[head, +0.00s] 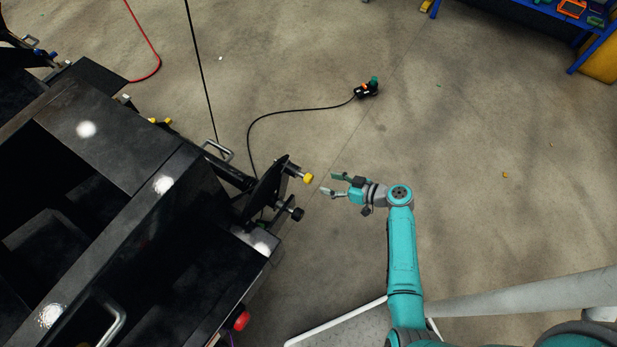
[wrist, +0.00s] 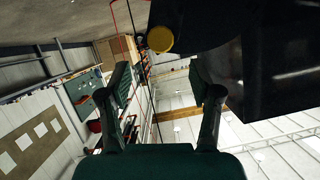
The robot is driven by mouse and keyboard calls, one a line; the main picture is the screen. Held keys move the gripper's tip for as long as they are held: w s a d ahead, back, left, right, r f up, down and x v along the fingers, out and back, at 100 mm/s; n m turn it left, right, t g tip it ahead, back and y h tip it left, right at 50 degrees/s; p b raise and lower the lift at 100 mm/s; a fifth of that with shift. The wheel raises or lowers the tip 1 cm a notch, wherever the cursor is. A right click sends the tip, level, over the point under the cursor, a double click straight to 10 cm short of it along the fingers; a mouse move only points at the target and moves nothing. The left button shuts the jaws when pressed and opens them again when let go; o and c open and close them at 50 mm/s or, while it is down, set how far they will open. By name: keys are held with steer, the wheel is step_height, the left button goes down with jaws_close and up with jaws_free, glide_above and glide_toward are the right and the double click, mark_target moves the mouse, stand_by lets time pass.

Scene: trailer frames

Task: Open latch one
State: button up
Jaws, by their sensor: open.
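The black trailer frame (head: 150,170) fills the left of the head view. A dark plate (head: 264,190) at its end carries a yellow knob (head: 308,178) and a black knob (head: 297,214). Nothing marks which of them is latch one. My gripper (head: 328,183) is open and empty, just right of the yellow knob and apart from it, pointing left toward the plate. In the wrist view the yellow knob (wrist: 160,39) is at the top, beyond my open fingers (wrist: 160,85). A dark part of the frame (wrist: 270,65) fills the upper right there.
A black cable runs over the floor to a small black device (head: 366,89). A blue rack (head: 560,20) stands at the upper right. The concrete floor (head: 480,130) right of my arm is largely clear.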

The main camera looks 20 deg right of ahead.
mark_target(312, 179)
steer(key=x, duration=0.9)
jaws_close()
